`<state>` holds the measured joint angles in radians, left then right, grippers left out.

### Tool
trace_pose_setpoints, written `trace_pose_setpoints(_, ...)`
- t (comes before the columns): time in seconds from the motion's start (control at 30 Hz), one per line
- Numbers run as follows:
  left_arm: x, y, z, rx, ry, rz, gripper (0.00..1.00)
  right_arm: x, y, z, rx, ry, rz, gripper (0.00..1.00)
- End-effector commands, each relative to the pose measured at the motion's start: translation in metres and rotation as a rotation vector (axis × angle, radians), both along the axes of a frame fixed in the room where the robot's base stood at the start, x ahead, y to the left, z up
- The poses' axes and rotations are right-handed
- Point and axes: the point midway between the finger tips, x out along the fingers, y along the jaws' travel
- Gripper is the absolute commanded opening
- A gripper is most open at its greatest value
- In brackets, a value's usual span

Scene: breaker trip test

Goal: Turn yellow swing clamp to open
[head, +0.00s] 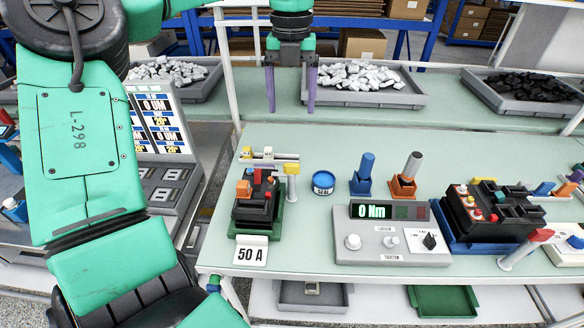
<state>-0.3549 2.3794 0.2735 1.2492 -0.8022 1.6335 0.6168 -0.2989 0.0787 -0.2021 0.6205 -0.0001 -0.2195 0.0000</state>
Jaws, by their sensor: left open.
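The yellow swing clamp (291,169) is a small yellow head on a pale upright post. It stands at the right side of a black breaker (259,198) in a green fixture. My left gripper (290,104) hangs above the back of the table, with two purple fingers pointing down. The fingers are apart with nothing between them. It is well behind and above the clamp. My right gripper is not in view.
A "50 A" sign (251,252) stands in front of the fixture. A blue "SEAL" tin (323,182), two drivers in holders and a grey torque box (391,242) are to the right. A red-headed clamp (527,248) is by a larger breaker (490,215). Trays of parts line the back.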

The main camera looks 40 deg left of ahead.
Motion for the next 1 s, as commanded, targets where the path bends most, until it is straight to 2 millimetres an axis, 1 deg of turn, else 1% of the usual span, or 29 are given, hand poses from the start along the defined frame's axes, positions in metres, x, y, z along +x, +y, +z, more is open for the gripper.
trace_pose_setpoints(0.03,0.0,0.0,-0.017,0.0,0.0,0.0,0.82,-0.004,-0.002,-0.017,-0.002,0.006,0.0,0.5)
trace_pose_setpoints(0.13,0.0,0.0,-0.026,0.0,0.0,0.0,0.82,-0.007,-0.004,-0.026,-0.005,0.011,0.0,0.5)
trace_pose_setpoints(0.27,0.0,0.001,-0.032,0.0,0.002,0.0,0.82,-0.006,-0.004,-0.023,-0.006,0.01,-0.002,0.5)
trace_pose_setpoints(0.33,0.0,0.0,-0.043,-0.002,0.003,0.001,0.82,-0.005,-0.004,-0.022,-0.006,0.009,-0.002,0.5)
trace_pose_setpoints(0.7,-0.001,0.0,-0.138,-0.003,0.004,0.0,0.82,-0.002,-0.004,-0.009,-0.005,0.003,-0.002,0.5)
trace_pose_setpoints(0.8,0.0,0.0,-0.155,-0.001,0.003,0.001,0.82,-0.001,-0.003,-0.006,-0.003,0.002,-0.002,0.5)
trace_pose_setpoints(0.9,0.0,0.0,-0.165,-0.001,0.001,0.0,0.82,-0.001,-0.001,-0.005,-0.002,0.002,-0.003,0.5)
trace_pose_setpoints(1.0,0.0,0.001,-0.168,0.0,-0.001,0.0,0.82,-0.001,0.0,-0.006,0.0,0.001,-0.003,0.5)
